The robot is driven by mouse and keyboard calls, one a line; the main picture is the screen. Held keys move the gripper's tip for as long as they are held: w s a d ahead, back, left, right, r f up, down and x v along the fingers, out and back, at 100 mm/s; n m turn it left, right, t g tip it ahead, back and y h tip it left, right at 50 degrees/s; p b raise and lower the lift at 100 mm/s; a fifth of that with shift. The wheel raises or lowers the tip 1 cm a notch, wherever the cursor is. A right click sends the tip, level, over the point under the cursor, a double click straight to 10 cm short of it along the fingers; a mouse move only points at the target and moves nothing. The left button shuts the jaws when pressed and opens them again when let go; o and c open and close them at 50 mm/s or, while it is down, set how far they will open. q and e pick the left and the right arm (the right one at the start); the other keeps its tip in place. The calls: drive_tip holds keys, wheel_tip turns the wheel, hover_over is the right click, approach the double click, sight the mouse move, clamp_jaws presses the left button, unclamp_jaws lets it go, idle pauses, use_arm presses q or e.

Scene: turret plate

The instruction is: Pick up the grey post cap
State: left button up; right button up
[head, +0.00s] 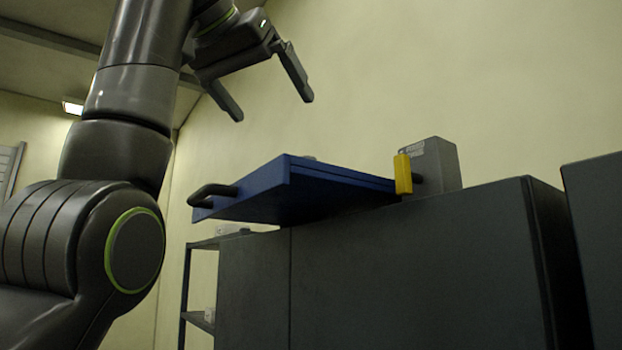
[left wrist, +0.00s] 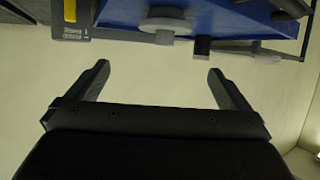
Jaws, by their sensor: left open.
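A blue turret plate (head: 290,192) with a black handle (head: 212,192) lies on the dark cabinet; it also shows at the top of the left wrist view (left wrist: 225,18). A light grey round piece (left wrist: 166,24), which looks like the post cap, sits on the plate there. In the head view only a small grey edge (head: 310,157) shows above the plate, and I cannot tell if it is the cap. My left gripper (head: 273,106) is open and empty, above the plate and apart from it. Its two fingers also show in the left wrist view (left wrist: 160,72). My right gripper is not in view.
A grey box (head: 437,165) with a yellow part (head: 403,175) stands at the plate's right end. The dark cabinet (head: 400,270) fills the lower right, with another dark block (head: 595,220) beside it. Open shelving (head: 200,290) stands behind. The air around the gripper looks clear.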

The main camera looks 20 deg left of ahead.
use_arm(q)
drive_tip(key=x, duration=0.1)
drive_tip(key=p+x, duration=0.1)
drive_tip(key=x, duration=0.2)
drive_tip(key=shift+w+a+p, duration=0.25)
drive_tip(key=shift+w+p, duration=0.05)
drive_tip(key=shift+p, duration=0.1)
drive_tip(key=p+x, duration=0.3)
drive_tip(key=x, duration=0.1)
drive_tip(key=shift+w+d, duration=0.25)
drive_tip(key=shift+w+f+p, duration=0.4)
drive_tip(key=shift+w+p, duration=0.15)
drive_tip(key=p+x, duration=0.2)
drive_tip(key=x, duration=0.1)
drive_tip(key=p+x, duration=0.1)
drive_tip(key=shift+w+a+r+p, duration=0.1)
drive_tip(key=shift+w+a+p, duration=0.15)
drive_tip(key=shift+w+p, duration=0.2)
drive_tip(key=shift+w+f, duration=0.25)
drive_tip(key=shift+w, duration=0.1)
drive_tip(key=shift+d, duration=0.1)
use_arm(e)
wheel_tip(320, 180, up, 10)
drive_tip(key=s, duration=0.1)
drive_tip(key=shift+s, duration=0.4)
use_arm(q)
drive_tip(key=shift+s, duration=0.1)
drive_tip(key=shift+s, duration=0.1)
drive_tip(key=shift+c, duration=1.4)
drive_tip(key=c, duration=0.8)
